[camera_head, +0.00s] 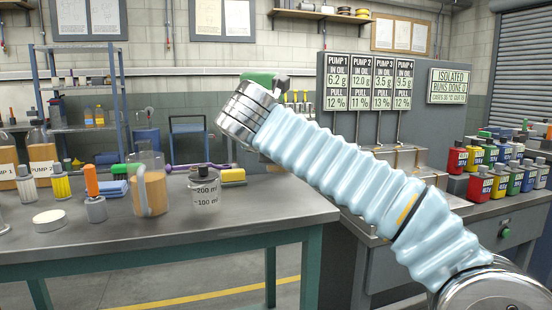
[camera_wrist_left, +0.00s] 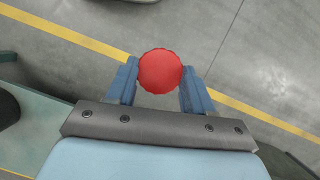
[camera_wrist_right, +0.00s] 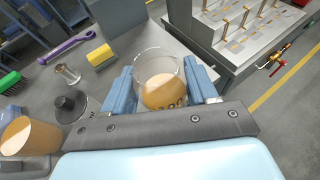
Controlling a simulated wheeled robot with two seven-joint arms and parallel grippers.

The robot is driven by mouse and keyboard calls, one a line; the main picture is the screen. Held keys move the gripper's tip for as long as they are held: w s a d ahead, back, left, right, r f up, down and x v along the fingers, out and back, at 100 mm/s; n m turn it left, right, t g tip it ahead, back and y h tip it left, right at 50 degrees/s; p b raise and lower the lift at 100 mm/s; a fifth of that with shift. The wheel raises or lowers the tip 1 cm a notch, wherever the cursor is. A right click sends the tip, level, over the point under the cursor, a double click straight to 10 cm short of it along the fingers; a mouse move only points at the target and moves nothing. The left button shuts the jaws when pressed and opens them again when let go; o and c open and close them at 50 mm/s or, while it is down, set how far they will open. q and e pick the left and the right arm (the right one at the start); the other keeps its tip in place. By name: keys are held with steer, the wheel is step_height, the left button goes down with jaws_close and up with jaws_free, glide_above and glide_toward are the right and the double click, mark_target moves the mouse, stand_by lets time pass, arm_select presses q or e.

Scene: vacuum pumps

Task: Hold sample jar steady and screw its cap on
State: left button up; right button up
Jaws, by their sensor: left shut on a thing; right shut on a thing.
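The sample jar (camera_wrist_right: 160,80) is clear glass with amber liquid low inside and an open top. In the right wrist view my right gripper (camera_wrist_right: 162,82) is shut around it, with a blue finger on each side. The red round cap (camera_wrist_left: 160,71) shows in the left wrist view, seen face on. My left gripper (camera_wrist_left: 160,78) is shut on it, and the floor lies beyond. The cap and jar are apart, in separate views. In the head view my right arm crosses from the lower right; its gripper and the jar are hidden, and my left gripper is out of frame.
The grey bench (camera_head: 250,215) holds a beaker of amber liquid (camera_head: 152,192), a dark-lidded container (camera_head: 204,187), a yellow sponge (camera_head: 232,177) and several bottles at left. A pump bench with coloured cans (camera_head: 480,184) stands at right. Floor shows between the benches.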

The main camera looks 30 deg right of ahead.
arm_select(q)
steer(key=shift+f, duration=0.1)
arm_select(e)
steer(key=shift+s+a+r, duration=0.25)
steer(key=shift+s+r, duration=0.05)
steer(key=shift+s, duration=0.25)
steer(key=shift+s+a+r, duration=0.2)
steer(key=shift+s+r, duration=0.05)
steer(key=shift+s, duration=0.3)
steer(key=o, duration=0.5)
steer(key=c, duration=0.8)
